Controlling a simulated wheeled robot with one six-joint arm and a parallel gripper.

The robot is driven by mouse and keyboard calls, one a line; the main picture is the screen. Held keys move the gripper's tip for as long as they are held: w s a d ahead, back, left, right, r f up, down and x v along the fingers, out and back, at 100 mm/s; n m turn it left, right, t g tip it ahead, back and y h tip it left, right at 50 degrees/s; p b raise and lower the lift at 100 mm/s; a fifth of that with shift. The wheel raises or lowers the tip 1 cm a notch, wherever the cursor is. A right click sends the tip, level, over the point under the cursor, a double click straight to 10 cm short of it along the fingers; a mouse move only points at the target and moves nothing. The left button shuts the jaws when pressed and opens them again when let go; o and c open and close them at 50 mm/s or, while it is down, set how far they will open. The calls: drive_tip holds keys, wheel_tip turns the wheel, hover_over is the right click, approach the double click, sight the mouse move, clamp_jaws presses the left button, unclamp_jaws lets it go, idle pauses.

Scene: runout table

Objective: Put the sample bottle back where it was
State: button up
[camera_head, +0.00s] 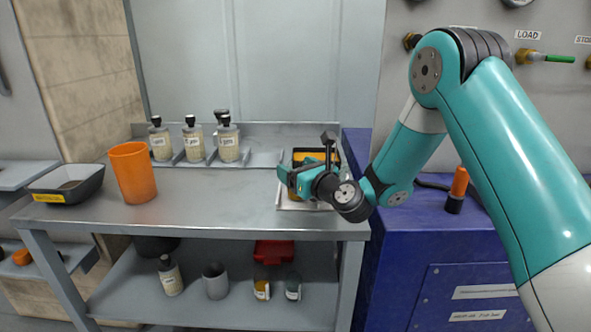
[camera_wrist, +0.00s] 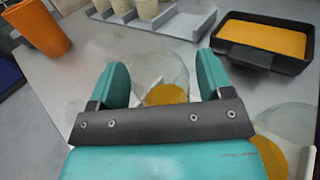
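My gripper (camera_head: 290,177) is over the right end of the steel table. In the wrist view its two teal fingers (camera_wrist: 163,72) stand apart. A clear glass vessel with amber contents (camera_wrist: 165,88) shows between and beyond the fingers, with no clear contact. Several sample bottles with black caps and pale labels stand upright at the back, including one at left (camera_head: 160,142), one in the middle (camera_head: 194,143) and one at right (camera_head: 228,144). They stand on a grey rack (camera_head: 262,158). Another dark-capped bottle (camera_head: 170,277) stands on the lower shelf.
A black tray with orange contents (camera_wrist: 240,57) lies beyond my gripper. Another clear vessel (camera_wrist: 290,122) is at its right. An orange cup (camera_head: 133,173) and a black bin (camera_head: 68,184) stand at left. The table's middle is clear. A blue cabinet (camera_head: 420,240) adjoins at right.

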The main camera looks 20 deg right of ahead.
drive_tip(key=b+v, duration=0.7)
drive_tip(key=v, duration=0.4)
drive_tip(key=shift+d, duration=0.1)
drive_tip(key=shift+s+d+r, duration=0.1)
drive_tip(key=shift+s, duration=0.35)
drive_tip(key=s+a+n+g+y, duration=0.6)
drive_tip(key=s+a+n+g, duration=0.65)
drive_tip(key=n, duration=0.95)
drive_tip(key=s+d+f+n+g+h, duration=0.1)
drive_tip(key=s+d+n+g+h, duration=0.1)
drive_tip(key=s+n, duration=0.5)
drive_tip(key=s+d+f+n+g+h, duration=0.1)
drive_tip(key=s+n+g+h, duration=0.1)
drive_tip(key=s+n+h, duration=0.3)
drive_tip(key=s+n, duration=0.3)
drive_tip(key=n, duration=0.2)
drive_tip(key=shift+s+d+f+h, duration=0.25)
drive_tip(key=shift+d+f+h, duration=0.05)
drive_tip(key=shift+d, duration=0.1)
drive_tip(key=shift+g, duration=0.25)
